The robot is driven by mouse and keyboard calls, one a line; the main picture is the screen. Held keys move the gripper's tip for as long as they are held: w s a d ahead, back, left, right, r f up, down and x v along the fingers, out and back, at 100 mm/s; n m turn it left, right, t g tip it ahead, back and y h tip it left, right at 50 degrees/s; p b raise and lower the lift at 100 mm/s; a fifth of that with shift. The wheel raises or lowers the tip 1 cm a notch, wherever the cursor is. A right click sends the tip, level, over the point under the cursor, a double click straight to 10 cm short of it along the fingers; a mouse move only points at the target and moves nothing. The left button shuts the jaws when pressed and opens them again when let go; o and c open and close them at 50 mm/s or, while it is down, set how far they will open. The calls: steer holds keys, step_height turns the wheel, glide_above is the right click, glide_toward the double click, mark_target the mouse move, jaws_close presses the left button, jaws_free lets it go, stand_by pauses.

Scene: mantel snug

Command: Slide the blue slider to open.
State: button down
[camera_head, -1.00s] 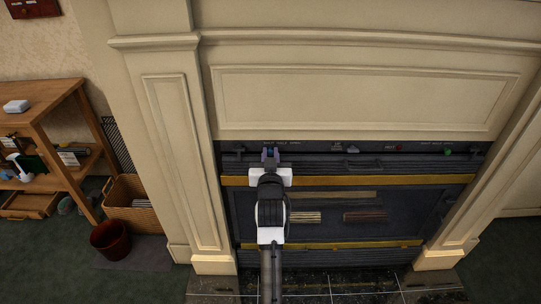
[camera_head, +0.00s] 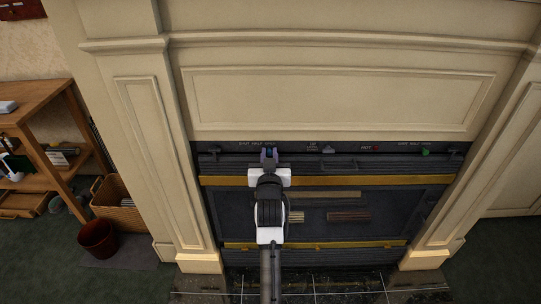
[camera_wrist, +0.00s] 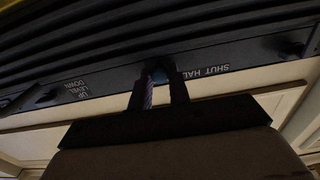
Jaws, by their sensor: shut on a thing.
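The blue slider (camera_head: 269,151) sits on the dark strip along the top of the fireplace front, below the right end of the printed words "SHUT HALF OPEN". My gripper (camera_head: 269,155) is shut on it, with a finger on each side. In the wrist view a bit of the blue slider (camera_wrist: 159,74) shows between the two fingertips (camera_wrist: 160,82). There the "SHUT HAL" lettering is to the right of the fingers, and the rest of the word row is hidden.
The same strip carries a dark knob (camera_head: 328,150), a small red mark (camera_head: 376,148) and a green knob (camera_head: 425,152). A brass bar (camera_head: 330,181) runs below. A cream mantel surrounds the front. A wooden shelf (camera_head: 40,105), a basket (camera_head: 118,205) and a red bin (camera_head: 98,238) stand left.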

steer(key=shift+d, duration=0.2)
steer(key=c, duration=1.3)
jaws_free()
steer(key=shift+d, duration=0.1)
steer(key=shift+s, duration=0.3)
steer(key=s+b, duration=0.1)
steer(key=s, duration=1.2)
steer(key=shift+s, duration=0.15)
